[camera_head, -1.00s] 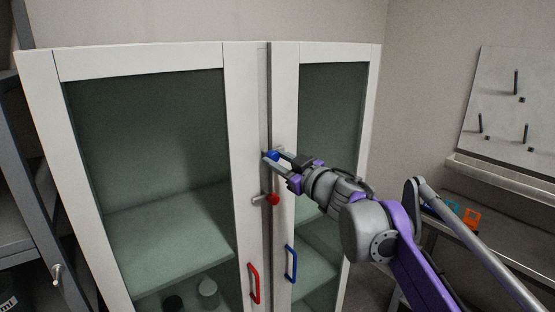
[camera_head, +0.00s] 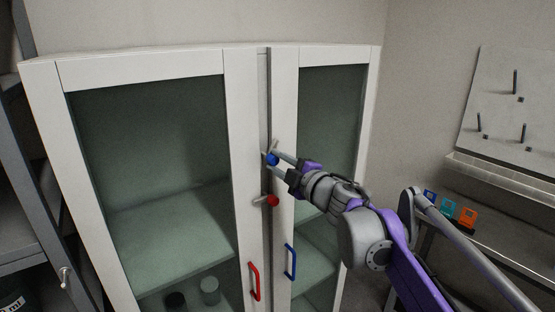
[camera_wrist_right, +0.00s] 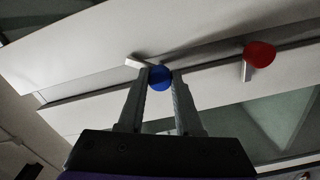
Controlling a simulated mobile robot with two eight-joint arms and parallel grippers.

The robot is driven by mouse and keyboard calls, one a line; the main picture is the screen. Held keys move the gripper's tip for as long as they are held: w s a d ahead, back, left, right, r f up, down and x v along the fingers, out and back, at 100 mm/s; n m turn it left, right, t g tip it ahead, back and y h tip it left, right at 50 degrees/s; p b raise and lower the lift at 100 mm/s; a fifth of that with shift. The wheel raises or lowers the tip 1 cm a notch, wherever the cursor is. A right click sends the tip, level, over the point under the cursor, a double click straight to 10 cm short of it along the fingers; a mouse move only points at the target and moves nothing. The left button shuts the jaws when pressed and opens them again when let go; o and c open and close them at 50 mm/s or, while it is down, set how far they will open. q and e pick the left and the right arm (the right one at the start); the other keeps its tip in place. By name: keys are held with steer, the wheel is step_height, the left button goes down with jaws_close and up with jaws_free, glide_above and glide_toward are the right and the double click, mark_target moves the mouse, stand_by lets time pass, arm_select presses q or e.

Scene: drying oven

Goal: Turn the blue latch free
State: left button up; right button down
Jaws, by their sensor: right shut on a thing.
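The blue latch (camera_head: 272,159) sits on the seam between the two white cabinet doors. It has a round blue knob and a pale bar, and it also shows in the right wrist view (camera_wrist_right: 160,73). In the head view the bar points upward. My right gripper (camera_head: 273,157) has its fingers on either side of the blue knob, shut on it. The same fingers show around the knob in the right wrist view (camera_wrist_right: 160,80). My left gripper is not in view.
A red latch (camera_head: 272,200) sits just below, its bar lying across the seam. A red handle (camera_head: 254,281) and a blue handle (camera_head: 291,262) are lower on the doors. A side table (camera_head: 480,235) stands at the right.

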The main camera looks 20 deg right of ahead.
steer(key=n+p, duration=0.1)
steer(key=n, duration=0.2)
steer(key=shift+r+n, duration=0.1)
steer(key=shift+n, duration=0.3)
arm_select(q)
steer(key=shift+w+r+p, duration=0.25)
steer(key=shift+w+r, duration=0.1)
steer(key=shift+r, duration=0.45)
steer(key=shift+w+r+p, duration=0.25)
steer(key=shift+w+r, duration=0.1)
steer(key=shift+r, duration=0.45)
arm_select(e)
steer(key=shift+n, duration=1.7)
steer(key=c, duration=0.6)
jaws_free()
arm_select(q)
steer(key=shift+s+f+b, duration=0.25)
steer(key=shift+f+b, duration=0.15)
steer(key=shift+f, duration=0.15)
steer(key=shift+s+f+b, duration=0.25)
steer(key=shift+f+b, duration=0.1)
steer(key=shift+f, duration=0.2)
arm_select(e)
steer(key=shift+v, duration=5.45)
